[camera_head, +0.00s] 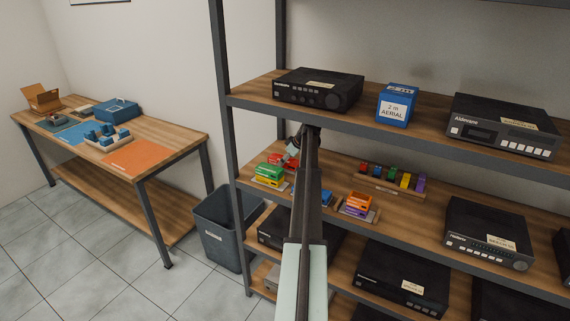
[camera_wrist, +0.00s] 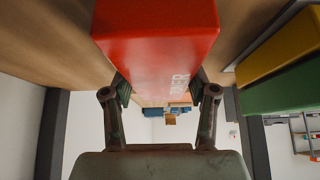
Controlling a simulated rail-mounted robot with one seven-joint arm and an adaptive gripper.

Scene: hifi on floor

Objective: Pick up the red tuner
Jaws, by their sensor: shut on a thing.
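The red tuner (camera_wrist: 155,40) is a red box with white lettering, partly readable, filling the top middle of the wrist view. My gripper (camera_wrist: 160,92) is shut on it, with one finger at each side of the box. In the head view my gripper (camera_head: 293,147) is at the middle shelf, small and partly hidden by my own arm. Red shows right beside it there, next to the stacked green and yellow boxes (camera_head: 270,172). I cannot tell from these views whether the tuner touches the shelf.
In the wrist view yellow (camera_wrist: 280,50) and green (camera_wrist: 285,88) boxes are close on the right. An orange box (camera_head: 358,201) and a row of coloured blocks (camera_head: 392,176) share the middle shelf (camera_head: 420,212). The upper shelf (camera_head: 370,116) lies above. A bin (camera_head: 222,225) and workbench (camera_head: 185,137) stand left.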

